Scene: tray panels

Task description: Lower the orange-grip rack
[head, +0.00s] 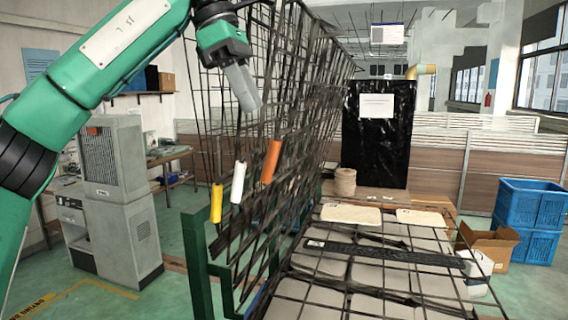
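The orange grip (271,162) is a short bar on one of several dark wire racks (300,90) that stand steeply upright, leaning and overlapping. A white grip (238,182) and a yellow grip (217,203) sit lower and to its left on neighbouring racks. Which wires belong to which rack is hard to tell. My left gripper (244,88) is above and slightly left of the orange grip, apart from it, with grey fingers pointing down. Its fingers overlap from this side, so their opening is unclear. No grip is held. My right gripper is out of view.
A wire panel (375,255) lies low at the right over several pale pads. A green post frame (194,250) stands at the front left of the racks. Blue crates (530,205), a cardboard box (490,245) and a black-wrapped block (377,135) stand farther off.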

